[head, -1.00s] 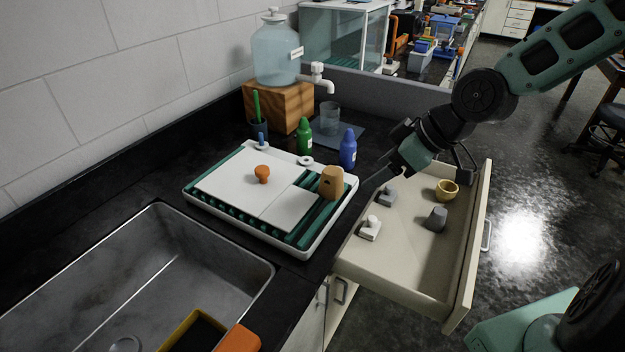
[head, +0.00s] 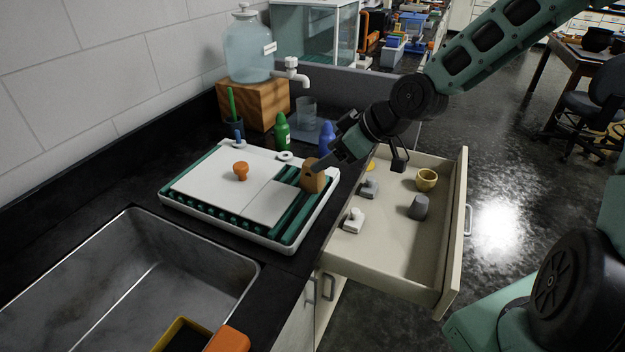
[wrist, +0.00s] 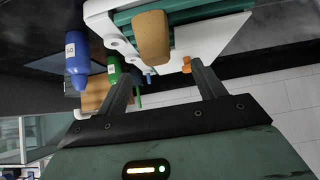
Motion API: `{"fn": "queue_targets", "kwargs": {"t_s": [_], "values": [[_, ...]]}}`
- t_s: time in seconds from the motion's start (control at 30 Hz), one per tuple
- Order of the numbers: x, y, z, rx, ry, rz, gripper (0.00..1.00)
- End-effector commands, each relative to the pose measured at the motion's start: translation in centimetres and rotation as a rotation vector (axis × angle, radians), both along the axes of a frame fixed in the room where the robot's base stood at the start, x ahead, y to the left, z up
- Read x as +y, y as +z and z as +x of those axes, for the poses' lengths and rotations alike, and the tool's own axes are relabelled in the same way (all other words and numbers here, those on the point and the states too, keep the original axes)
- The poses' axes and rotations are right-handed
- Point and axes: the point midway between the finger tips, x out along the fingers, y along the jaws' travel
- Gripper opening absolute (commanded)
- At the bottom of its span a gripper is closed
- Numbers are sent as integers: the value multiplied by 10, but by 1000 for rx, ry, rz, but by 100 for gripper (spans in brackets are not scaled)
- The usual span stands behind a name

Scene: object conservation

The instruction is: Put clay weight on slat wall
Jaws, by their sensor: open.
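A tan, rounded block (head: 313,180), which looks like the clay weight, stands upright on green slats (head: 290,218) at the right end of the white tray (head: 290,246). My gripper (head: 322,164) is open, with its fingertips close to the block's upper right side in the head view. In the wrist view the block (wrist: 152,38) appears beyond my open gripper (wrist: 163,78), roughly in line with the gap between the fingers. I cannot tell if a finger touches it. Which part is the slat wall is unclear; the green slats are the only slats I see.
An orange knob (head: 241,171) sits on the tray's white panel. Green (head: 282,132) and blue (head: 326,139) bottles stand behind the tray. The open drawer (head: 385,255) holds a yellow cup (head: 427,180), a grey lump (head: 418,207) and small weights. A sink (head: 130,280) lies at left.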

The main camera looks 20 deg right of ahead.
Motion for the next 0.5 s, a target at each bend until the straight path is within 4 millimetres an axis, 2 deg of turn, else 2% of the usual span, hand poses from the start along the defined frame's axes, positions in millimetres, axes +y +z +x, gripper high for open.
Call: {"fn": "queue_targets", "kwargs": {"t_s": [0.13, 0.5], "values": [[11, -15, 9, 1, 1, 1, 69], [20, -32, 22, 2, 0, 2, 69]]}}
